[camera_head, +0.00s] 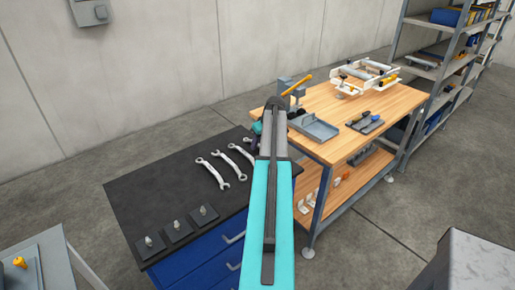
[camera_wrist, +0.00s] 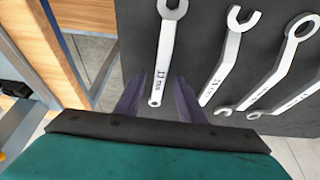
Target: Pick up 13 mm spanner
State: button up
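The 13 mm spanner (camera_wrist: 165,55) is a silver spanner with a dark mark that seems to read 13 mm. It lies on the dark mat, leftmost of the spanners in the wrist view. My gripper (camera_wrist: 158,82) is open, with its two dark fingers apart on either side of the spanner's lower end. I cannot tell how far the fingers are above the mat. Nothing is visibly held. In the head view my arm covers the gripper's working area, and I cannot make out this spanner there.
Other silver spanners (camera_head: 212,173) lie beside it on the black-topped blue cabinet (camera_head: 150,195); the nearest in the wrist view (camera_wrist: 229,68) is close to the right finger. Three small parts on dark plates (camera_head: 177,230) sit at the front edge. A wooden workbench (camera_head: 395,103) stands right.

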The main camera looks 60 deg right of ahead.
grip_shut()
jog(key=shift+r, duration=0.15)
notch_tip(320, 180, up, 8)
jog(key=b, duration=0.2)
jog(key=shift+d+b, duration=0.1)
jog(key=shift+b, duration=0.25)
jog(key=shift+r, duration=0.9)
